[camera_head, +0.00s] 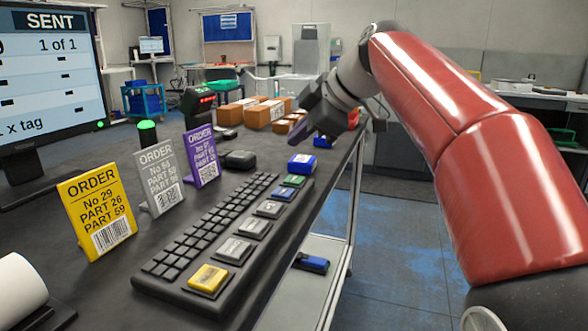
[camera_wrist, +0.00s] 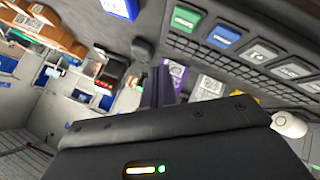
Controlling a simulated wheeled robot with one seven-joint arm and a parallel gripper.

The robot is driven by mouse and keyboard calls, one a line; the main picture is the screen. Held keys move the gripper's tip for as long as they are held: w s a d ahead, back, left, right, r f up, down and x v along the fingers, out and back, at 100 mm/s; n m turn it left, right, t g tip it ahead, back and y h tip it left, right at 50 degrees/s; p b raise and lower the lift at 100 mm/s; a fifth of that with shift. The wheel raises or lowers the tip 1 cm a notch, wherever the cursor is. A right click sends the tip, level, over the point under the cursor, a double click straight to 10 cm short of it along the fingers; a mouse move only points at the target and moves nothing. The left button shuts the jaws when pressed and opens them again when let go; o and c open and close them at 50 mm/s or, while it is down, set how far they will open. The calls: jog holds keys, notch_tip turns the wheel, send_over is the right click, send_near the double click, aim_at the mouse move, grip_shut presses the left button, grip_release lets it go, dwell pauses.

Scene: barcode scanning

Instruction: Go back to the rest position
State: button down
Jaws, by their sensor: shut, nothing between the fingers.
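My gripper (camera_head: 300,132) is in the upper middle of the head view, held in the air above the right side of the dark table (camera_head: 85,185). Its fingers are together and hold nothing. In the wrist view my gripper (camera_wrist: 158,88) shows as dark fingers past the black housing. A blue block (camera_head: 301,164) lies on the table below it, and the block also shows in the wrist view (camera_wrist: 119,8). A keyboard (camera_head: 208,233) with several coloured keys lies on the table in front.
Yellow (camera_head: 97,213), grey (camera_head: 160,177) and purple (camera_head: 201,157) order cards stand left of the keyboard. A monitor (camera_head: 50,75) reads SENT. A green-topped button (camera_head: 147,134), a scanner with red digits (camera_head: 200,101) and orange boxes (camera_head: 263,113) stand behind. Open floor lies right of the table.

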jog(key=shift+f, duration=0.1)
dwell(0.5)
jog(key=s+d+f+m+h, duration=0.2)
jog(key=s+d+f+m, duration=0.3)
jog(key=s+f, duration=0.3)
jog(key=s+d+f+m+h, duration=0.2)
jog(key=s+d+f+m, duration=0.2)
jog(key=s+f+m, duration=0.4)
jog(key=s+d+f+m+h, duration=0.3)
jog(key=s+d+f+m, duration=0.2)
jog(key=s+f, duration=0.5)
jog(key=shift+d+f+m, duration=0.3)
jog(key=shift+f+m, duration=0.4)
